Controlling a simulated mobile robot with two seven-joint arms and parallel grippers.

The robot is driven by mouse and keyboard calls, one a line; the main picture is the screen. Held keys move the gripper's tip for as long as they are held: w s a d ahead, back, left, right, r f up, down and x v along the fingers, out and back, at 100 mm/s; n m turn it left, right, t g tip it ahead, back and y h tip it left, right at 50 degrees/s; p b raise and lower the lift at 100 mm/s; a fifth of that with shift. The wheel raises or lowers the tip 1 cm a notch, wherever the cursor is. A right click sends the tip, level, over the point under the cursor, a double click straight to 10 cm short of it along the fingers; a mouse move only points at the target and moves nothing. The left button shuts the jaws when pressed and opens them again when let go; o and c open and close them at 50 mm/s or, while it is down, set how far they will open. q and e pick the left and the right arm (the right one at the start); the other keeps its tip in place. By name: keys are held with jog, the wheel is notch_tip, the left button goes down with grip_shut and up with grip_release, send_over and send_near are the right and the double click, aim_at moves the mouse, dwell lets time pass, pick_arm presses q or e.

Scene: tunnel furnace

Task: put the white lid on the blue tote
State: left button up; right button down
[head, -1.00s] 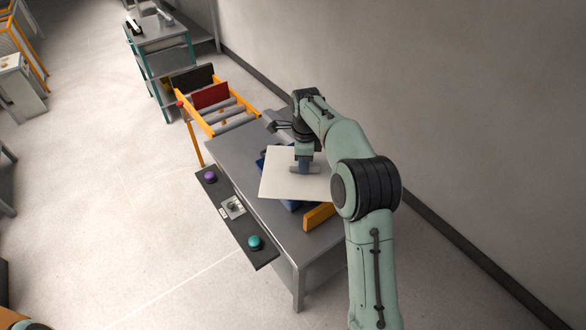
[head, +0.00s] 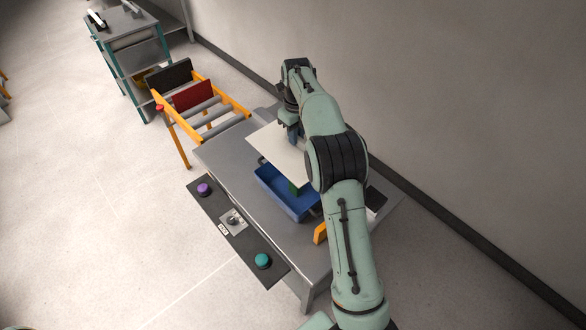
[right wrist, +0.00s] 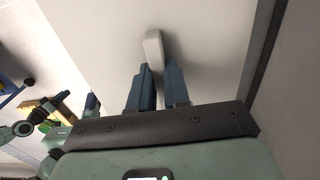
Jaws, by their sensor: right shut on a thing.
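The white lid (head: 270,144) is a flat plate with a raised grip (right wrist: 153,48) on top. My right gripper (right wrist: 158,82) is shut on this grip; in the head view the gripper (head: 293,133) is partly behind my arm. The blue tote (head: 268,184) stands open on the grey table, its right part hidden by my arm. A green item (head: 294,187) shows inside it. The lid is on the wall side of the tote and overlaps its far edge in the picture; its height above it cannot be told. My left gripper is out of view.
The grey table (head: 226,164) carries a front panel with a purple button (head: 204,190) and a teal button (head: 263,261). An orange piece (head: 320,233) stands beside the tote. An orange-framed roller stand (head: 205,112) adjoins the far end. The wall is close on the right.

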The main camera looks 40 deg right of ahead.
notch_tip(320, 180, down, 16)
jog(key=shift+f+b, duration=0.1)
jog(key=shift+b, duration=0.8)
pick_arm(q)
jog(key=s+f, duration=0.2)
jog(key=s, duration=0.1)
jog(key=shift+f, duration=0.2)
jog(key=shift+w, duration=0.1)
pick_arm(e)
jog(key=shift+f, duration=0.1)
jog(key=c, duration=1.1)
grip_release()
